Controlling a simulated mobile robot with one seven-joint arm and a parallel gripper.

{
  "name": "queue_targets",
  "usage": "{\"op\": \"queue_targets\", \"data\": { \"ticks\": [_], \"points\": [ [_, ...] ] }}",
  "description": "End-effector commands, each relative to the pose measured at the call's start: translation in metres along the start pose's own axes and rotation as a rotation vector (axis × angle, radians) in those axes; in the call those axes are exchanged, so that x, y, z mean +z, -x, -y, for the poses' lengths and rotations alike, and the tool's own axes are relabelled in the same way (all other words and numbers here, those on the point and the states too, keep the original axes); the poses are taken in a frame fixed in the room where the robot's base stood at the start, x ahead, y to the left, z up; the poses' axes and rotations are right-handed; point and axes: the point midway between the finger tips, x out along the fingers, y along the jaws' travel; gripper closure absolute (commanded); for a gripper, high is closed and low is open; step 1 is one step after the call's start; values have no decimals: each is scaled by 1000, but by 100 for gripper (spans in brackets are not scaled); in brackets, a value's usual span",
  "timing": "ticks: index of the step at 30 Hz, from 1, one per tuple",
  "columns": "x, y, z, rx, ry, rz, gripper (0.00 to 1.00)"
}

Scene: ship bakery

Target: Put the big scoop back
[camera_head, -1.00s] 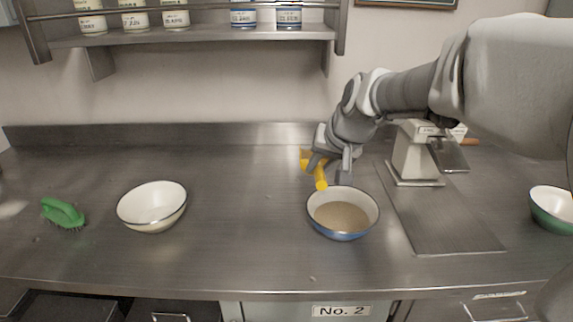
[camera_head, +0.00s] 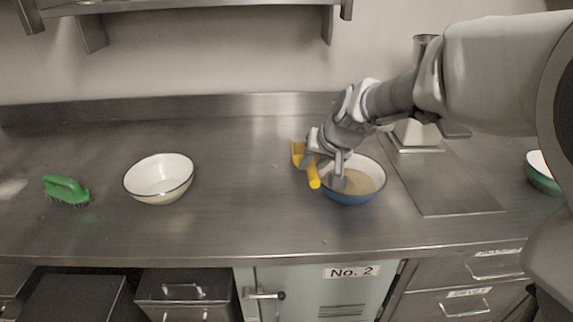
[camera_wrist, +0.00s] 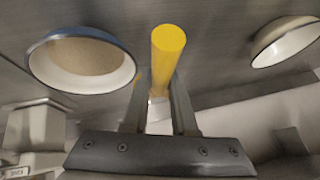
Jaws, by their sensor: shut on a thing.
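The big scoop is yellow, and its scoop end (camera_head: 298,152) and handle (camera_head: 313,174) show on the left side of my gripper (camera_head: 325,168) in the head view. In the wrist view the yellow handle (camera_wrist: 167,55) stands between the two fingers of my gripper (camera_wrist: 160,105), which is shut on it. The scoop is held above the counter, just left of the blue bowl (camera_head: 352,198). The blue bowl holds a tan, flour-like content. My fingers partly cover the bowl and the scoop, so the inside of the scoop is hidden.
A cream bowl (camera_head: 158,197) and a green brush (camera_head: 66,190) stand to the left on the steel counter (camera_head: 235,215). A scale (camera_head: 415,135) is at the back right, and a green bowl (camera_head: 541,175) is at the right edge. The counter's middle is clear.

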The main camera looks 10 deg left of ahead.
Motion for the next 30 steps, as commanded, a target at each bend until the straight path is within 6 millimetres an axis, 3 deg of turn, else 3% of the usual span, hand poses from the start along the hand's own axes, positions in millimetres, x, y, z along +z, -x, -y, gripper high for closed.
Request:
{"op": "queue_targets", "data": {
  "ticks": [6, 17, 23, 30],
  "points": [
    [24, -27, 36, -3, 10, 6, 100],
    [54, -64, 80, -2, 7, 3, 100],
    [60, -72, 89, -1, 3, 0, 100],
    [74, -95, 80, 1, -1, 1, 100]
  ]
}}
